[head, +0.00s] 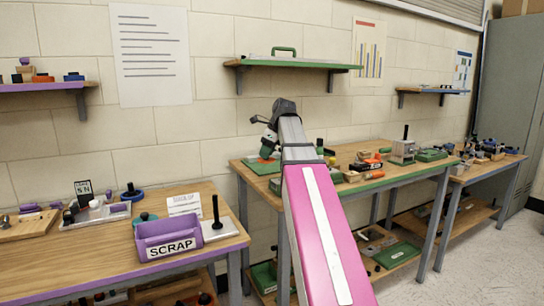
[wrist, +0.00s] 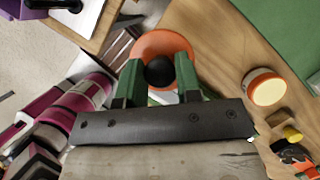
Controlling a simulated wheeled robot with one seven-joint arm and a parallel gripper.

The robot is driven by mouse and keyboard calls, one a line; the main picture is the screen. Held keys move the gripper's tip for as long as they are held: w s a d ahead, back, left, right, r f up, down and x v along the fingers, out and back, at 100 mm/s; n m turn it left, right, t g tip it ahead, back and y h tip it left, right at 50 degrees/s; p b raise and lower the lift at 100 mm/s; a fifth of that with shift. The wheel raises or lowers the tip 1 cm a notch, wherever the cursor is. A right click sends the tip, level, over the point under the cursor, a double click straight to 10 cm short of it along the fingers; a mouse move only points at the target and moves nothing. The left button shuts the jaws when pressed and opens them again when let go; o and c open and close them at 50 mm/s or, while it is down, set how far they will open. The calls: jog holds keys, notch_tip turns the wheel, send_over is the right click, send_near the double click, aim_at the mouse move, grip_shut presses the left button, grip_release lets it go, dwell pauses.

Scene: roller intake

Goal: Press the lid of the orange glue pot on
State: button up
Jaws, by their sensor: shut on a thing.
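My gripper (wrist: 160,78) has its green fingers on either side of the black knob (wrist: 160,70) of an orange round lid (wrist: 163,42) in the wrist view. It is shut on the knob. The orange glue pot (wrist: 267,88) is to the right of the lid, apart from it, on the wooden bench. Its round top shows a pale cream inside and an orange rim. In the head view my gripper (head: 267,150) is over the left end of the green-edged bench, with a bit of orange below it. The lid's height above the bench is hard to tell.
A green mat (wrist: 285,30) lies on the bench near the pot. A yellow-ended item (wrist: 291,134) and an orange-black tool (wrist: 293,155) lie close below the pot. In the head view, the green-edged bench (head: 370,184) carries several tools; the purple SCRAP bin (head: 168,236) stands on the left bench.

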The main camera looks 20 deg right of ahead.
jog(key=w+d+m+t+h, duration=0.1)
jog(key=w+d+m, duration=0.35)
jog(key=d, duration=0.45)
jog(key=w+d+m+t+h, duration=0.1)
jog(key=w+d+m, duration=0.3)
jog(key=d, duration=0.6)
jog(key=shift+w+a+f+n, duration=0.15)
jog(key=shift+f+n, duration=0.5)
jog(key=shift+f, duration=1.15)
jog(key=shift+f, duration=1.35)
jog(key=o, duration=1)
jog(key=v, duration=1)
jog(key=shift+w+r, duration=0.1)
jog(key=shift+r, duration=0.35)
